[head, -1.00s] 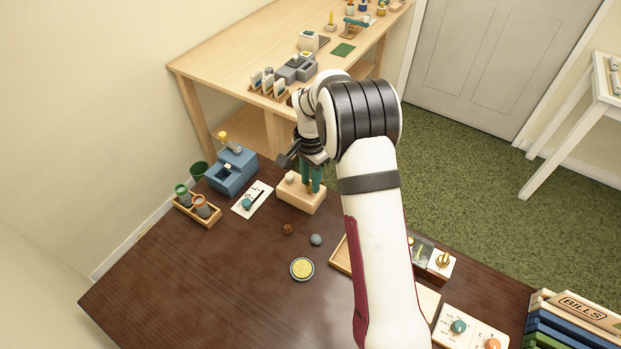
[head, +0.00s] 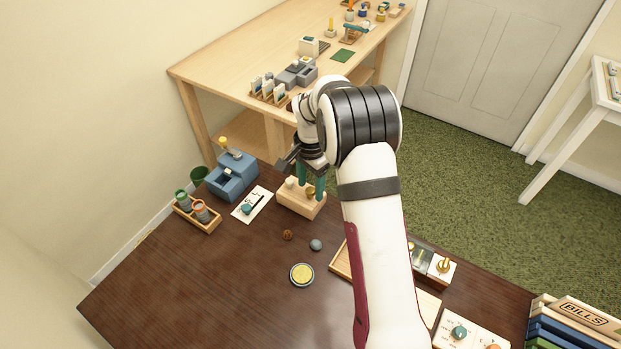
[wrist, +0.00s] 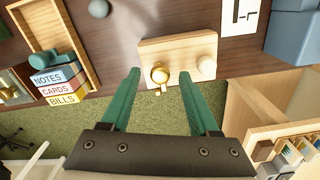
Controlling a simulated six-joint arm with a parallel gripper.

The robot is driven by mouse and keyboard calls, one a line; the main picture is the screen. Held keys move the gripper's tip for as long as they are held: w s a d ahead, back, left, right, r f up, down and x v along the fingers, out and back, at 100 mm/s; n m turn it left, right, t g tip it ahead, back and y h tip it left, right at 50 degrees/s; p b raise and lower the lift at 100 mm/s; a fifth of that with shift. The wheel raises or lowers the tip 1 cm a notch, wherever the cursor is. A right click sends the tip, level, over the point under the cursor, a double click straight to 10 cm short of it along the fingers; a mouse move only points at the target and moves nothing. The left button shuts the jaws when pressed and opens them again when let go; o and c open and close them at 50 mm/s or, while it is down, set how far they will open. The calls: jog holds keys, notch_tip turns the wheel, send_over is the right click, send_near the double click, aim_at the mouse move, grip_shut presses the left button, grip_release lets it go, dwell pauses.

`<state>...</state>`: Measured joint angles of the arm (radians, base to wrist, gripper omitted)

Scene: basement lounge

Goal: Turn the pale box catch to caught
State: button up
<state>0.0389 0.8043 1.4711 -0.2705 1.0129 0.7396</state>
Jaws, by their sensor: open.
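The pale wooden box (head: 296,207) stands near the far edge of the dark table, with a pale round knob (head: 291,182) and a brass catch (head: 310,191) on it. In the wrist view the box (wrist: 178,48) has the brass catch (wrist: 159,73) at its near edge, with a small tab toward me, and the pale knob (wrist: 207,65) to the right. My gripper (wrist: 158,78) is open and empty, its teal fingers on either side of the catch in the picture. In the head view my gripper (head: 310,181) is just above the catch; contact cannot be told. No caught marking is readable.
A card with a teal lever (head: 247,208) and a blue device (head: 232,178) stand left of the box. A brown ball (head: 288,235), a grey ball (head: 316,244) and a yellow-topped round dish (head: 301,274) lie nearer. Bare table (head: 200,290) extends front left.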

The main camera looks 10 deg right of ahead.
aim_at(310, 190)
notch_tip(310, 190, up, 16)
jog(key=shift+f, duration=0.15)
jog(key=s+a+r+n, duration=0.2)
jog(key=s+r, duration=0.2)
jog(key=s, duration=0.6)
jog(key=s+a+f+n+y, duration=0.1)
jog(key=s+f+n, duration=0.1)
jog(key=s, duration=1)
jog(key=s+a+f+n, duration=0.2)
jog(key=s, duration=1)
jog(key=shift+y, duration=0.4)
jog(key=shift+a, duration=0.1)
